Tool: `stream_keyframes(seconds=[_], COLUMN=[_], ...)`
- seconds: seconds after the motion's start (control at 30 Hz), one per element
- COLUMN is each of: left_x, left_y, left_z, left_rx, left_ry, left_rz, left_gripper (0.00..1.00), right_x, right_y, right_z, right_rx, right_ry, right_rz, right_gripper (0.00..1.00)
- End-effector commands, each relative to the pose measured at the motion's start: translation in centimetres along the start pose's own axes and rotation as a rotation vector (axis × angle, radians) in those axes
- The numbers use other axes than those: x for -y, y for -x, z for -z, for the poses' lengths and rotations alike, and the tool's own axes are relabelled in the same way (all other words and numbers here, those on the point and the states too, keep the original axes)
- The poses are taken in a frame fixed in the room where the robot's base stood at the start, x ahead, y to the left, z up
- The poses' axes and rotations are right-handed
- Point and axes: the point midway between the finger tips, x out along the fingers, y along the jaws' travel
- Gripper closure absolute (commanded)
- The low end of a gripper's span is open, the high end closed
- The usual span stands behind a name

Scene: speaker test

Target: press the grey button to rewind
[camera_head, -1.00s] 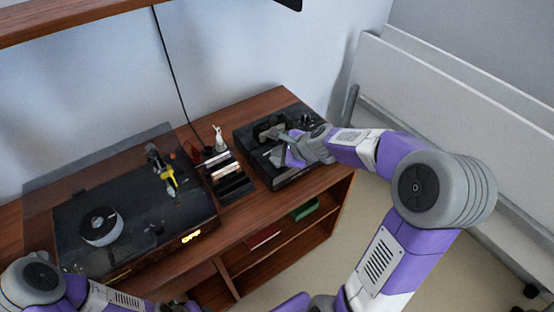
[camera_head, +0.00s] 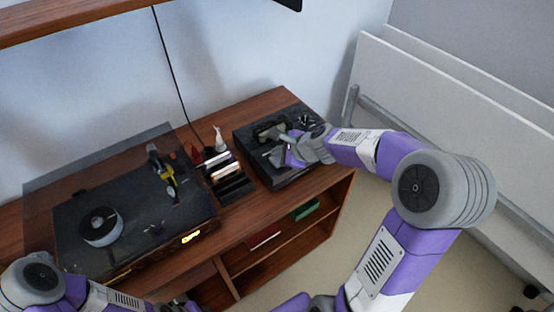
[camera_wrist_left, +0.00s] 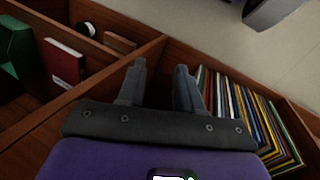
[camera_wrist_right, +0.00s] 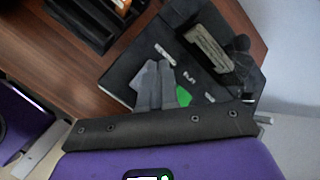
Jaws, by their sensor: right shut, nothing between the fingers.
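The black player (camera_head: 267,175) sits on the right end of the wooden cabinet. In the right wrist view its dark top (camera_wrist_right: 125,77) carries several small light-grey pieces, one of them (camera_wrist_right: 165,53) beyond my fingertips. A green piece (camera_wrist_right: 183,97) lies beside my right finger. I cannot tell which piece is the grey rewind button; the fingers may hide part of the row. My right gripper (camera_wrist_right: 157,65) is shut and empty over the player, fingertips at or just above its top; contact cannot be told. My left gripper (camera_wrist_left: 160,70) is open and empty, low by the cabinet shelves.
A turntable (camera_head: 190,222) with a clear lid fills the cabinet's left part. A dark rack (camera_head: 232,190) stands between it and the player. Records (camera_wrist_left: 250,115) and a red box (camera_wrist_left: 65,62) are on the shelves. A white panel (camera_head: 450,110) stands at right.

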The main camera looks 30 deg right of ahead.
Motion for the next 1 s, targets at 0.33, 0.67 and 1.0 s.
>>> stream_keyframes(seconds=[0.33, 0.67, 1.0], left_x=[0.0, 0.29, 0.28], left_y=[0.0, -0.77, -0.74], left_z=[0.0, 0.03, 0.03], left_rx=[0.0, 0.0, 0.0], left_ry=[0.0, 0.0, 0.0], left_rz=[0.0, 0.0, 0.0], left_gripper=[0.65, 0.65, 0.65], right_x=[0.0, -0.46, -0.44], right_y=[0.0, -0.63, -0.6], right_z=[0.0, 0.43, 0.42], right_rx=[0.0, 0.0, 0.0], right_ry=[0.0, 0.0, 0.0], right_rz=[0.0, 0.0, 0.0], right_gripper=[1.0, 1.0, 1.0])
